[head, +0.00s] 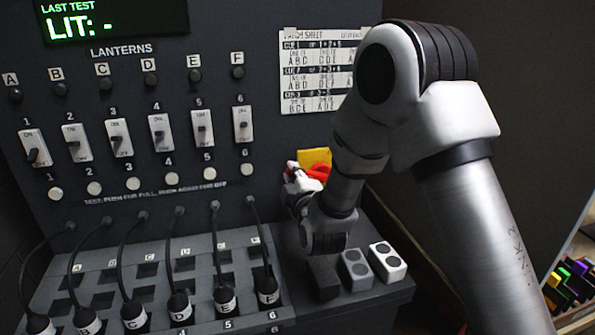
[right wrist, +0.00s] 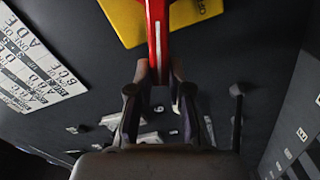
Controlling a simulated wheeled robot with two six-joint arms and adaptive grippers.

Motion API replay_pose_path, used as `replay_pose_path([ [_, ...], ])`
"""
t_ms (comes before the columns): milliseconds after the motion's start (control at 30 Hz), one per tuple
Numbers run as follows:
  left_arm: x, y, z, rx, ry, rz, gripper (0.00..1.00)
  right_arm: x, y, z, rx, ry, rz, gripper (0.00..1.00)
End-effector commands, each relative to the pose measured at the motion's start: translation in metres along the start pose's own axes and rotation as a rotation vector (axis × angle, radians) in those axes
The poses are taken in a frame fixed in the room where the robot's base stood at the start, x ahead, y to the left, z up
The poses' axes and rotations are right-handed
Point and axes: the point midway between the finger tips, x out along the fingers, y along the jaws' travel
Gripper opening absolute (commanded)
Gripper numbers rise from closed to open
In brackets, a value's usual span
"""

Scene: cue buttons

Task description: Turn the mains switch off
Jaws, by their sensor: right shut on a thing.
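The mains switch shows as a red lever (head: 319,172) in front of a yellow plate (head: 315,157), on the dark panel right of the lantern switches. In the right wrist view the red lever (right wrist: 157,30) has a white stripe and runs down between my fingers, with the yellow plate (right wrist: 124,20) behind it. My right gripper (head: 302,180) is shut on the lever; its fingertips (right wrist: 159,85) lie on either side of the lever's end. My gripper and arm partly hide the switch in the head view. My left gripper is in neither view.
A row of white toggle switches (head: 118,137) is left of the lever, above a sloped plugboard (head: 185,265) with several black cables. A display (head: 110,20) reads "LIT: -". A patch sheet (head: 310,70) hangs above.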

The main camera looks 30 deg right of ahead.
Motion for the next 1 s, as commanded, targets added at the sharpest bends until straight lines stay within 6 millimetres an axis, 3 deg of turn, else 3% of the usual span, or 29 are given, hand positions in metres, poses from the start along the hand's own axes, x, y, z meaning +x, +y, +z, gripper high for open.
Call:
replay_pose_path([
  [500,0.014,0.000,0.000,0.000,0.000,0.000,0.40,0.001,-0.023,0.004,-0.319,-0.002,0.008,0.00],
  [1000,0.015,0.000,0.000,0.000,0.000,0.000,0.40,0.002,-0.024,0.005,-0.360,-0.002,0.012,0.00],
])
